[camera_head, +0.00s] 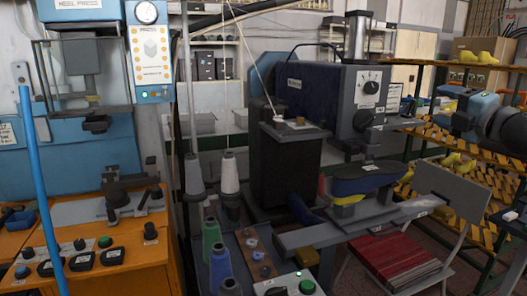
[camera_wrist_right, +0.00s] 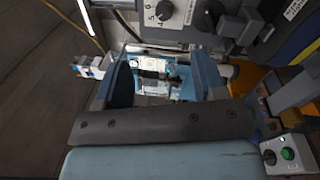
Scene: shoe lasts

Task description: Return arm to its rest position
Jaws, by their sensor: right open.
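My right gripper (camera_head: 445,112) is at the right of the head view, its blue body held in the air above the grey chair back. In the right wrist view its two fingers (camera_wrist_right: 170,82) stand apart with nothing gripped between them. A dark blue shoe-shaped piece with a yellow underside (camera_head: 362,182) rests on the grey machine's arm, to the left of and below the right gripper. They are apart. My left gripper is not in view.
The grey machine (camera_head: 310,95) with a dial stands left of the right gripper. Racks with yellow shoe lasts (camera_head: 478,57) stand behind it. A chair with a red seat (camera_head: 395,260) is below. Thread cones (camera_head: 220,265) and an orange bench (camera_head: 125,245) are farther left.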

